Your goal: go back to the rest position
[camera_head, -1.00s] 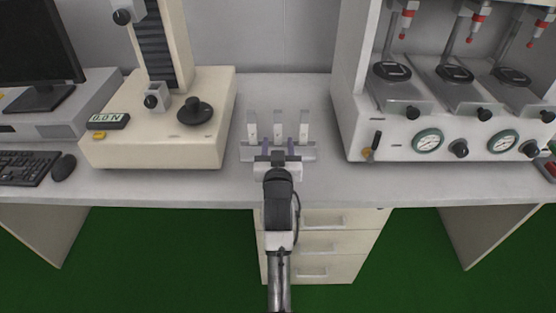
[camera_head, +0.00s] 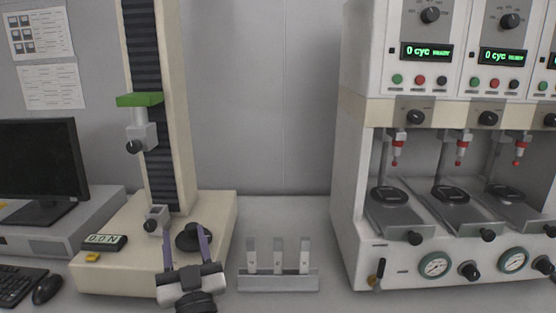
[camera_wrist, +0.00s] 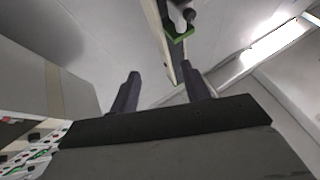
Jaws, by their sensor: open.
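My gripper (camera_head: 187,240) is in the lower left-centre of the head view, in front of the cream test stand (camera_head: 205,215). Its two purple-grey fingers point up, stand apart and hold nothing. The fingers overlap the area near the black round knob (camera_head: 194,237) on the stand's base in the head view; I cannot tell the distance.
A grey rack (camera_head: 278,283) with three upright white pieces stands on the bench right of my gripper. A white multi-station tester (camera_head: 350,200) is on the right. A monitor (camera_head: 40,165), keyboard (camera_head: 18,285) and mouse (camera_head: 47,289) are on the left.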

